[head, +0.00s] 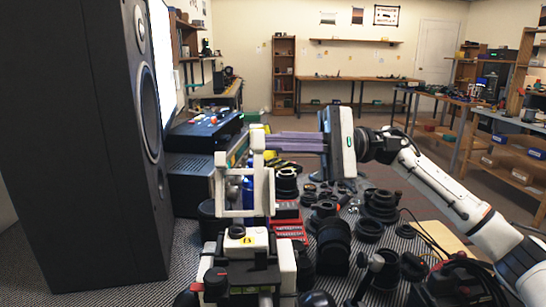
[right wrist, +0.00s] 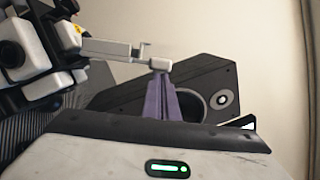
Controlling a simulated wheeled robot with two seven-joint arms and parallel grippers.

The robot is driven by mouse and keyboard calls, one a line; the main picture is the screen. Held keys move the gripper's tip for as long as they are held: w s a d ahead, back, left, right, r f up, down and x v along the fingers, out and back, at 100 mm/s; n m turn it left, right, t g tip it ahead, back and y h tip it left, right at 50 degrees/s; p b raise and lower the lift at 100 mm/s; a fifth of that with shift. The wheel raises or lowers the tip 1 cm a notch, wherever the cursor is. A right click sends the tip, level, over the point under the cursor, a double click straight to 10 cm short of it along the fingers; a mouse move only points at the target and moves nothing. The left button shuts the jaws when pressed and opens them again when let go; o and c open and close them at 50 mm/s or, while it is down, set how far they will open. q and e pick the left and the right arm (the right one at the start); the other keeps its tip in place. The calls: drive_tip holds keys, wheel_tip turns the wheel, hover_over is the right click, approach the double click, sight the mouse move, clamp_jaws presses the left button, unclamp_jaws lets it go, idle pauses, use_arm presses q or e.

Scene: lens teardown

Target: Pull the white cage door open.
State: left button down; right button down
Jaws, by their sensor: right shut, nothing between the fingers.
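A white frame (head: 258,185), which appears to be the cage door, stands at left of centre in the head view. It has two upright bars and a crossbar. In the right wrist view a white bar with a small hooked end (right wrist: 118,49) reaches to the fingertips. My right gripper (head: 270,142) comes in from the right with its purple fingers shut and empty. Its tips are right beside the frame's upper right post; I cannot tell whether they touch. The fingers also show in the right wrist view (right wrist: 161,80). My left gripper is in neither view.
A large black speaker (head: 85,130) stands close on the left. A white and black unit with a yellow label (head: 240,262) sits at the bottom centre. Several black lens parts (head: 380,205) crowd the table right of the frame. There is free air above them.

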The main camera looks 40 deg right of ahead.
drive_tip(key=shift+s+a+r+n+g+h+b, duration=0.35)
drive_tip(key=shift+s+r+n+b, duration=0.35)
drive_tip(key=shift+n+b, duration=0.35)
drive_tip(key=shift+f, duration=0.1)
